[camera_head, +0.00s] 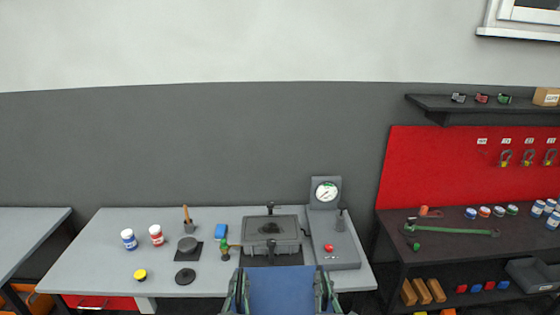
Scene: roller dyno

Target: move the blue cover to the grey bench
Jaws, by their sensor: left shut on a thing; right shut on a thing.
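The blue cover (281,289) is a flat blue panel at the bottom middle of the head view, and its lower part is cut off by the frame edge. My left gripper (243,284) is shut on its left side. My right gripper (321,284) is shut on its right side. The cover hides part of the front of a light grey bench (128,221). On this bench stand a grey lidded machine (272,230) and a gauge stand (326,192) with a red button. Another grey bench top (27,235) shows at the left edge.
A dark workbench (470,220) with tools and jars stands right. The left bench top looks empty.

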